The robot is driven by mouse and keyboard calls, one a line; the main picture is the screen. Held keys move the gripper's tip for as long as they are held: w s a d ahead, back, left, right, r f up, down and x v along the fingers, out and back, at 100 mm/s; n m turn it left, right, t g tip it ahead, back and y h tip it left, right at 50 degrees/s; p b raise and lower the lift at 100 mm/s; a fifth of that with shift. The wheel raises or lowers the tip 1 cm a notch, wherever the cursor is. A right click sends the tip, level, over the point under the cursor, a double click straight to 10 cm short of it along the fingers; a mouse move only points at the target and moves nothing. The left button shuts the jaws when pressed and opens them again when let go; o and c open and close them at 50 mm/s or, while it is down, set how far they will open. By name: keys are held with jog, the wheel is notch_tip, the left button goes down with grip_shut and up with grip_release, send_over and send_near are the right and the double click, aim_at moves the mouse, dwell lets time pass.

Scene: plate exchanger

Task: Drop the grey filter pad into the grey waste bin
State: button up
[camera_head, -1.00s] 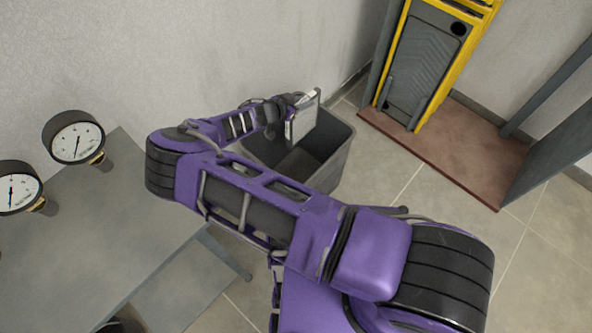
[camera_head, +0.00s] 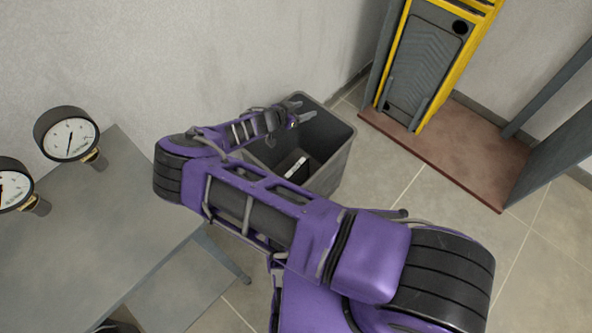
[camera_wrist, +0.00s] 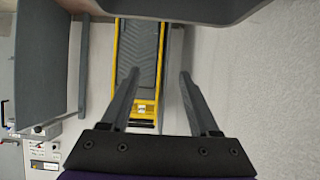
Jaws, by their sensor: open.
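The grey waste bin (camera_head: 338,158) stands on the floor against the wall, to the right of the table in the head view. The grey filter pad (camera_head: 297,167) is down inside the bin, partly hidden by my arm; its pale edge shows. My gripper (camera_head: 304,110) is over the bin's opening, above and apart from the pad, with its fingers spread and nothing between them. In the wrist view, my gripper (camera_wrist: 155,90) also shows two parted, empty fingers. The bin's wall (camera_wrist: 150,8) appears to cross the top of that view.
A yellow-framed plate exchanger (camera_head: 427,70) stands on a reddish base (camera_head: 455,150) at the upper right. A grey table (camera_head: 120,230) with two pressure gauges (camera_head: 70,137) is at the left. Tiled floor (camera_head: 420,200) lies open right of the bin.

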jog(key=p+v, duration=0.1)
jog(key=v, duration=1.6)
jog(key=shift+s+p, duration=0.2)
jog(key=shift+p, duration=0.15)
jog(key=shift+a, duration=0.1)
